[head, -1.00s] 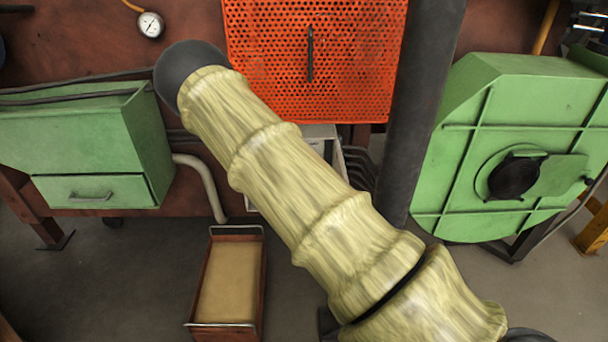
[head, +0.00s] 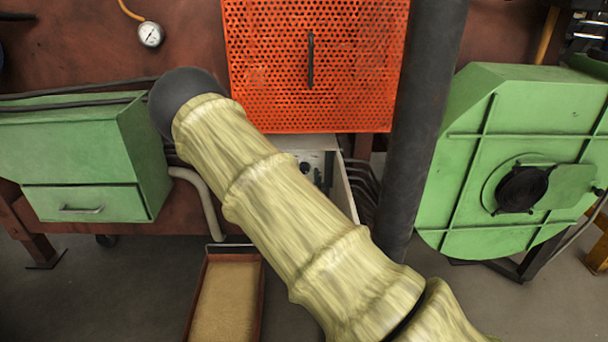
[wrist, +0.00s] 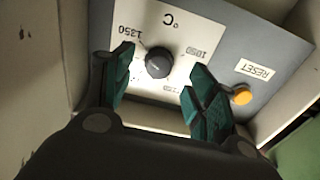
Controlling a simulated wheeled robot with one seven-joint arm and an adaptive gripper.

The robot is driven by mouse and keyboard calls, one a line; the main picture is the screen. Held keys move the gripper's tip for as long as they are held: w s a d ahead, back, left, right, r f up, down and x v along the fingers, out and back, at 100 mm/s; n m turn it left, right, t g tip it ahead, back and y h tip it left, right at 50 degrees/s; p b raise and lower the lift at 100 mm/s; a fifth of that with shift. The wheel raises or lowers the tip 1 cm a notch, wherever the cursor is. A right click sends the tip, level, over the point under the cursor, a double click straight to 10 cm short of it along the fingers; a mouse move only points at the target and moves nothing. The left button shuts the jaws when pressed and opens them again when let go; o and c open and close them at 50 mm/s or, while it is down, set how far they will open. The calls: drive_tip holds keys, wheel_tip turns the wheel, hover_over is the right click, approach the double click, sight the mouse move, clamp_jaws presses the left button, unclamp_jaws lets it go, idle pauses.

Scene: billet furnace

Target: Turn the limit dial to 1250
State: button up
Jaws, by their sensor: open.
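The limit dial (wrist: 158,63) is a small dark round knob on a white scale plate (wrist: 185,38) in the wrist view. The plate reads upside down, with 1350 at left, 1050 at right and °C between. I cannot clearly read where the pointer stands. My gripper (wrist: 161,57) is open, its two teal-padded fingers on either side of the knob in the picture. Contact with the knob cannot be told.
An orange RESET button (wrist: 242,95) sits right of the dial, beyond the right finger. Side walls flank the panel. In the head view a red perforated guard (head: 315,65) hangs above the box, a dark pipe (head: 425,120) stands at right, and a tray (head: 228,300) lies below.

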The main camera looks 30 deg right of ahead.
drive_tip(key=shift+x, duration=1.9)
drive_tip(key=c, duration=1)
drive_tip(key=shift+c, duration=0.2)
drive_tip(key=shift+n, duration=0.3)
drive_tip(key=shift+n+b, duration=0.6)
drive_tip(key=shift+n, duration=6.7)
